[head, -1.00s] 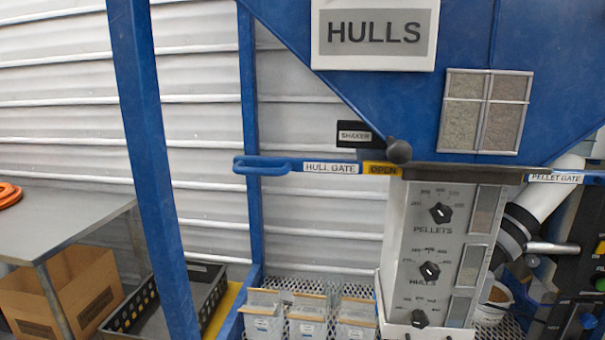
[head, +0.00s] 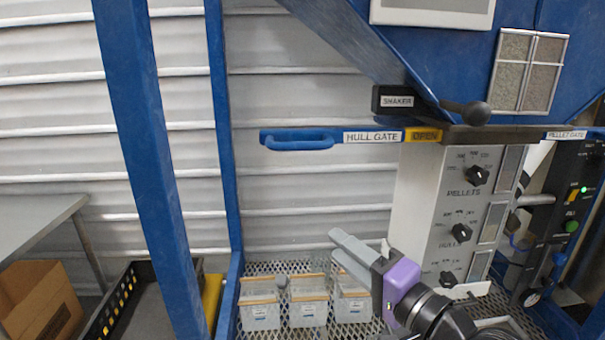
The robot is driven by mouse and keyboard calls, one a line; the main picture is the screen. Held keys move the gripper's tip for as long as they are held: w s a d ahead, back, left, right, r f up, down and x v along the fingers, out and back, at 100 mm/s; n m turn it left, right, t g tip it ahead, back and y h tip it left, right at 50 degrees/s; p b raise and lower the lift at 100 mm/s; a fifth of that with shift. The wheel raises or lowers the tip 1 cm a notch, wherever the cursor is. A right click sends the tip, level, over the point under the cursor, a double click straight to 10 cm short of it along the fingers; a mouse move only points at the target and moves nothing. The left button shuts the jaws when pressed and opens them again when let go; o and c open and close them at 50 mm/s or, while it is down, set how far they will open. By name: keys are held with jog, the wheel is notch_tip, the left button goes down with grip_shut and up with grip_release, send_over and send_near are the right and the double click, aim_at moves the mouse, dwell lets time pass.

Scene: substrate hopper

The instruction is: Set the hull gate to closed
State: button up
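The hull gate (head: 372,137) is a flat slide with a white HULL GATE label, sticking out to the left under the blue hopper. Its blue loop handle (head: 298,139) is at the left end. A yellow OPEN label (head: 423,135) shows on the slide beside the hopper outlet. My gripper (head: 340,245) is below the slide, in front of the grey wall and apart from the handle. Its grey fingers point up and left. The gap between them is hard to judge from this angle, and nothing is seen held.
The control panel (head: 452,210) with black knobs stands right of my gripper. A black shaker box (head: 398,99) sits above the slide. Clear bins (head: 308,302) stand on the mesh shelf below. A blue post (head: 150,170) rises at left. Space around the handle is clear.

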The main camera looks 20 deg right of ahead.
aim_at(309, 149)
notch_tip(309, 149, up, 15)
jog(key=w+n+g+y, duration=0.1)
jog(key=n+y, duration=0.1)
jog(key=y, duration=0.3)
jog(key=p+x, duration=0.1)
jog(key=x, duration=0.7)
jog(key=shift+a+r, duration=0.25)
grip_shut()
dwell(0.6)
